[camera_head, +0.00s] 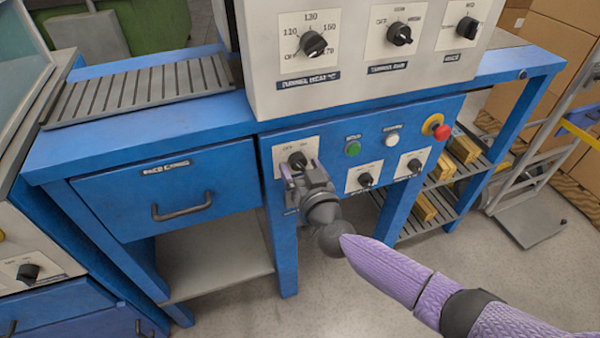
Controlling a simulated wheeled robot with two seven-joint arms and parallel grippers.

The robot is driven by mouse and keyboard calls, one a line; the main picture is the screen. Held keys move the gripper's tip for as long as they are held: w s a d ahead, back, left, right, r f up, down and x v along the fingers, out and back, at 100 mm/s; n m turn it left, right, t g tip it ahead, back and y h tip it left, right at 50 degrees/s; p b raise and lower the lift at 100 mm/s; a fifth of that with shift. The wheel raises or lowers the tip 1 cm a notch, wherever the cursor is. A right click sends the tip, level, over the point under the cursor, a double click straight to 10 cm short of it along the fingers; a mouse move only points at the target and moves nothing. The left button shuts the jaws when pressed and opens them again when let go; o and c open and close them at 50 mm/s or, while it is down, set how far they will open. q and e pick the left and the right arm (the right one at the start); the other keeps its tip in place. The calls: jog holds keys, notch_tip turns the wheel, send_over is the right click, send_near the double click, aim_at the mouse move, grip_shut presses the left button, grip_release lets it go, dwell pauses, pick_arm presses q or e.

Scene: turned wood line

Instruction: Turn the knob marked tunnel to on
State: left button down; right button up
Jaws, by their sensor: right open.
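A black knob (297,159) sits on a white plate with an off/on scale, at the left of the blue front panel (330,133). Its name label is mostly hidden behind my right gripper, so I cannot read it. My right gripper (301,170) is open and right at this knob, covering its lower part. I cannot tell whether the fingers touch it. Two similar knobs, a middle one (365,180) and a right one (414,165), sit on white plates farther right. My left gripper is not in view.
A grey box above carries a large dial (312,44) and two more knobs. A green button (352,148), a white button (391,139) and a red emergency stop (441,132) are near the gripper. A blue drawer (165,195) is to the left.

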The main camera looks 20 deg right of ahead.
grip_shut()
dwell(0.4)
